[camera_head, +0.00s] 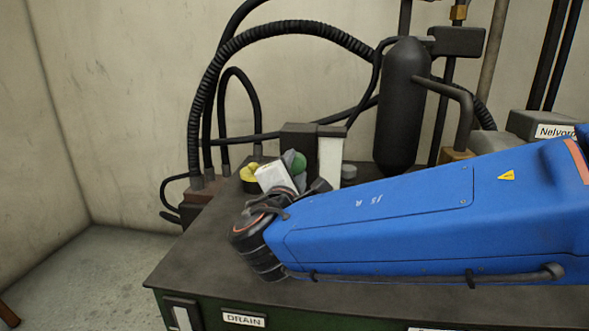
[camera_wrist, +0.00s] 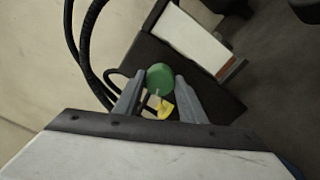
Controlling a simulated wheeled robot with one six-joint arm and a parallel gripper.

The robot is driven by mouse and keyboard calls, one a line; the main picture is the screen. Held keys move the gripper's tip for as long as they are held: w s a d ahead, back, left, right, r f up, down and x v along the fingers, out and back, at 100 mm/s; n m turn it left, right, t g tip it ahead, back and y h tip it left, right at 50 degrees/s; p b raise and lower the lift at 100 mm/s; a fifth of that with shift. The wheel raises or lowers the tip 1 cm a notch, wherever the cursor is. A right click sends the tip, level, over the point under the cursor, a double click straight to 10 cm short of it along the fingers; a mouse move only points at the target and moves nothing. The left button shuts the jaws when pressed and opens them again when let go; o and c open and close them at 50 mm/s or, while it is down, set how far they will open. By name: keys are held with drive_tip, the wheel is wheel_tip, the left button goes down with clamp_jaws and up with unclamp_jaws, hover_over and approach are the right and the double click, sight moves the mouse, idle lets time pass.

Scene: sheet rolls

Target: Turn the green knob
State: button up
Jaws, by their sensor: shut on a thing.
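The green knob (camera_wrist: 160,77) is round and sits between the two grey fingers of my gripper (camera_wrist: 160,97) in the wrist view. My gripper is shut on it. A pale pointer mark shows near the knob's lower edge. In the head view the green knob (camera_head: 299,162) shows only in part, behind the white and grey body of my gripper (camera_head: 291,167). My blue arm reaches in from the right. The fingertips are partly hidden in the head view.
A white panel (camera_head: 330,160) is close on the right. A dark tank (camera_head: 402,105) and black hoses (camera_head: 207,85) stand behind. The bench top (camera_head: 180,262) is clear at front left.

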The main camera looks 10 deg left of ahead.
drive_tip(key=shift+f, duration=0.1)
drive_tip(key=o, duration=1.1)
drive_tip(key=shift+c, duration=0.2)
drive_tip(key=s, duration=1.7)
drive_tip(key=shift+s+d, duration=0.2)
drive_tip(key=shift+d, duration=0.25)
